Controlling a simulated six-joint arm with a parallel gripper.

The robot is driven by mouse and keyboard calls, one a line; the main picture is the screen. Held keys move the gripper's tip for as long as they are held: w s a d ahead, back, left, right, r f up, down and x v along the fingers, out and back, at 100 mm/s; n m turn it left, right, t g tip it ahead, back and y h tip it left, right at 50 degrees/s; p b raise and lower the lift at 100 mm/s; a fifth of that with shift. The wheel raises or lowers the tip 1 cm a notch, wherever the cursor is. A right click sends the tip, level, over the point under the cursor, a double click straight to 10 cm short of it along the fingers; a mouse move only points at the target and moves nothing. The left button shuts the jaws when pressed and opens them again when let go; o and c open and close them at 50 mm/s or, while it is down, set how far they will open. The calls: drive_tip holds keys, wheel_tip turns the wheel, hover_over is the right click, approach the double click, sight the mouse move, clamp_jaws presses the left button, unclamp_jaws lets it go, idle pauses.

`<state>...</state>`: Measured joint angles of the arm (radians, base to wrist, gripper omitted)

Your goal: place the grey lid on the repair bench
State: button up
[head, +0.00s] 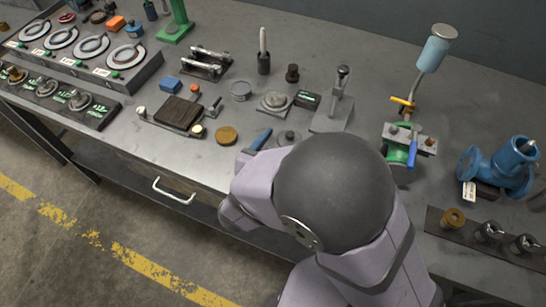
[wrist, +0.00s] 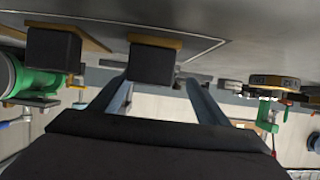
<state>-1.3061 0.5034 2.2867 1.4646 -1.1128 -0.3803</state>
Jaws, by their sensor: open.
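A small grey round piece with a knob (head: 288,137) lies on the grey workbench (head: 225,170), just beyond my arm in the head view; it may be the grey lid. A shallow grey round tin (head: 240,90) stands farther back, and I cannot tell for sure which is the lid. No separate repair bench is clearly marked. In the wrist view my gripper (wrist: 157,97) shows two blue-grey fingers spread apart. A dark block (wrist: 150,63) shows beyond the gap between them, and no object is visibly held. In the head view my arm hides most of the gripper.
A dark block in a fixture (head: 178,113) and a brown disc (head: 226,135) lie to the left. A lever press (head: 336,108), a green vise (head: 402,150) and a blue pipe fitting (head: 500,165) stand to the right. Dial panels (head: 80,55) fill the far left.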

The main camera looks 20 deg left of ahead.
sight(299, 136)
drive_tip(key=v, duration=1)
drive_tip(key=shift+r, duration=0.1)
